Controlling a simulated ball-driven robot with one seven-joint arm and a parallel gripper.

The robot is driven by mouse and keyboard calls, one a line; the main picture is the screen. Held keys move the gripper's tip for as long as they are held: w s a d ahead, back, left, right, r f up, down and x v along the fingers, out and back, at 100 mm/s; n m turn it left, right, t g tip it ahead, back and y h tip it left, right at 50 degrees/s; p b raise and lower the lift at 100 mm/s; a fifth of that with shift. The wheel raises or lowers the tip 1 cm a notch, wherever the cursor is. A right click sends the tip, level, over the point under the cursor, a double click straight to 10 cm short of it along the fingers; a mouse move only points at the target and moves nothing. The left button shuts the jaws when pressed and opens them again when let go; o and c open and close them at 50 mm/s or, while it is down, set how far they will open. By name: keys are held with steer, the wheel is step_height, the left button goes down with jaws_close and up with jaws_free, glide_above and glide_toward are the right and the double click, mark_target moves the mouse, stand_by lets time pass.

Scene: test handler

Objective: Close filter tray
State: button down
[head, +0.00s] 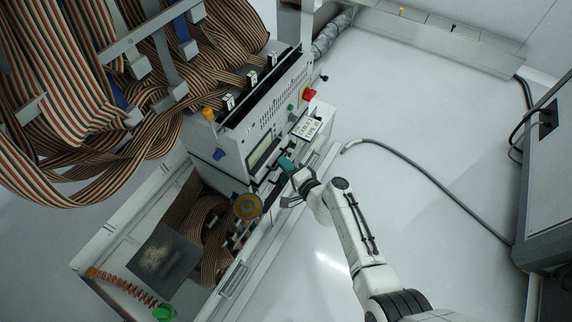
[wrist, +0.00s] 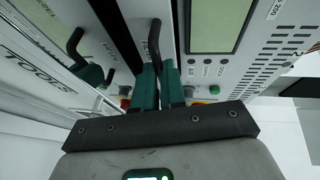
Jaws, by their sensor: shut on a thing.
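My gripper (head: 286,163) is at the front of the white machine (head: 262,118), its teal fingers pointing at the panel edge. In the wrist view my gripper (wrist: 158,84) has its fingers close together on a black bar handle (wrist: 154,42). The handle stands out from a panel beside a green display. A second black handle (wrist: 75,42) is to the left. Below the machine in the head view is an open white box (head: 130,212) with a dusty dark plate (head: 163,262) and striped cables inside.
Striped ribbon cables (head: 50,120) hang at the upper left. A panel marked TOOLS (wrist: 35,68) is left of my gripper. A grey hose (head: 420,170) lies on the floor towards a grey cabinet (head: 545,180). The floor at centre right is otherwise clear.

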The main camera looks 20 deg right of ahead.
steer(key=shift+w+a+f+b, duration=0.2)
steer(key=shift+w+a+b, duration=0.45)
steer(key=shift+w, duration=0.15)
steer(key=shift+w+r, duration=0.15)
steer(key=shift+w, duration=0.05)
steer(key=c, duration=1.2)
jaws_free()
steer(key=shift+s, duration=0.1)
steer(key=p+v, duration=0.3)
steer(key=v, duration=0.7)
steer(key=shift+s, duration=0.3)
steer(key=shift+r, duration=0.15)
